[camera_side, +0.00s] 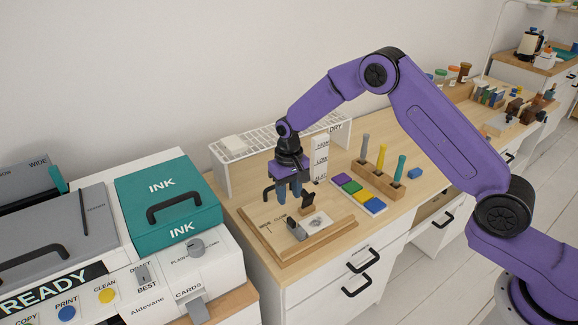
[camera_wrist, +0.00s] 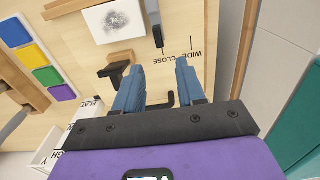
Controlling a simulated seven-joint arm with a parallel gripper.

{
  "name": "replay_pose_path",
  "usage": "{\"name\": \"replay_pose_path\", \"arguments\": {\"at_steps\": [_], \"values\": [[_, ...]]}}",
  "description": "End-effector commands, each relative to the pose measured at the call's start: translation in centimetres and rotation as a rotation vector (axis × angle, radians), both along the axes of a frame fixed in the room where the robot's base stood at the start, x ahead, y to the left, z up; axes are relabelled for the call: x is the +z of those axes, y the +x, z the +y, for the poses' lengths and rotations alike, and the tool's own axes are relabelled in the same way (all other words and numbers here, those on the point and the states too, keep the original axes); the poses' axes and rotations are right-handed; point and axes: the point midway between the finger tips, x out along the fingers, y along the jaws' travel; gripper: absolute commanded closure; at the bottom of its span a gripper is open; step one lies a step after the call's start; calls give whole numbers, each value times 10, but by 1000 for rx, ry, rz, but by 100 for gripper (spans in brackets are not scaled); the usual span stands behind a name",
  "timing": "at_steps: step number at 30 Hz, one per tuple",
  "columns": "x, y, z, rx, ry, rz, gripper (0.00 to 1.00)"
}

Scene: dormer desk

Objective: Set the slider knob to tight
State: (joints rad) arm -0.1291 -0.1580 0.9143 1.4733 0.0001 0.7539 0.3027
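A wooden board (camera_side: 283,250) lies on the desk, printed with the words WIDE and CLOSE. The dark slider knob (camera_side: 296,231) sits on it, right of these words, beside a small plate with a dark print. In the wrist view a dark knob end (camera_wrist: 158,38) shows near the CLOSE mark (camera_wrist: 178,60). No TIGHT label is readable in either view. My gripper (camera_side: 288,196) is above the back part of the board, fingers pointing down, apart from the knob. In the wrist view my gripper (camera_wrist: 160,72) has its two blue fingers spread, with nothing between them.
A black-handled stamp (camera_side: 308,202) stands close to the right of my fingers. A black handle (camera_side: 268,192) is behind them. Coloured pads (camera_side: 358,193) and a rack of tools (camera_side: 378,178) are to the right, a white wire shelf (camera_side: 262,142) behind, and a teal INK box (camera_side: 168,200) left.

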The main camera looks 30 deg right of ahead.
Motion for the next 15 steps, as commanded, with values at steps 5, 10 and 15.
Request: {"name": "replay_pose_path", "arguments": {"at_steps": [5,10,15], "values": [[40,0,0,0,1,-3,61],[69,0,0,0,1,-2,61],[87,0,0,0,0,0,61]]}}
